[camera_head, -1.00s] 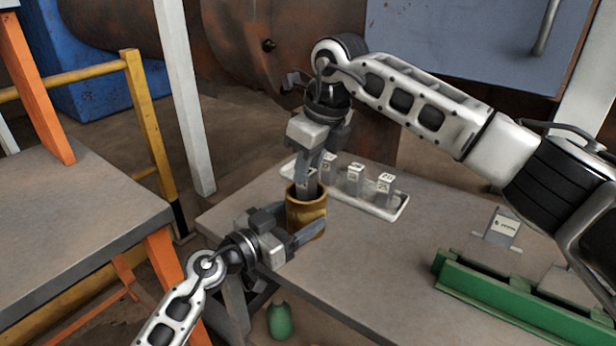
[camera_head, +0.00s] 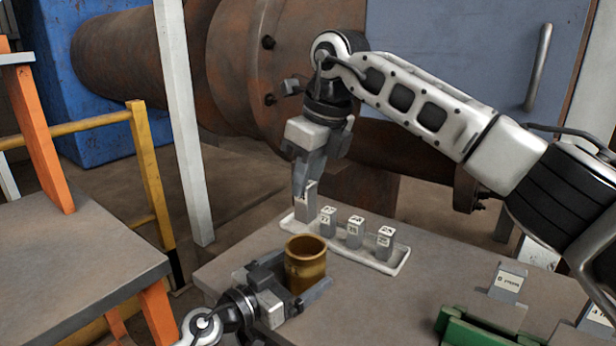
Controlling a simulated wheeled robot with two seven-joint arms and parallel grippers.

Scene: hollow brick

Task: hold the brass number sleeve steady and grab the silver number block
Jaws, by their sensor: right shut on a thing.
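The brass sleeve (camera_head: 306,265) stands upright on the grey table, its top opening visible. My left gripper (camera_head: 290,277) has its fingers on either side of the sleeve, low down; whether they press on it I cannot tell. My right gripper (camera_head: 301,187) points down, shut on a silver block (camera_head: 306,208) with a number label. This block is at the left end of the white tray (camera_head: 384,265); whether it touches the tray is unclear. Three other silver number blocks stand upright in the tray: left (camera_head: 327,222), middle (camera_head: 355,233) and right (camera_head: 385,243).
A green holder (camera_head: 470,335) is at the lower right, partly cut off. A labelled grey block (camera_head: 507,284) stands behind it. A second table (camera_head: 75,265) is at the left, beside a yellow rail (camera_head: 148,180). Bare table lies between tray and green holder.

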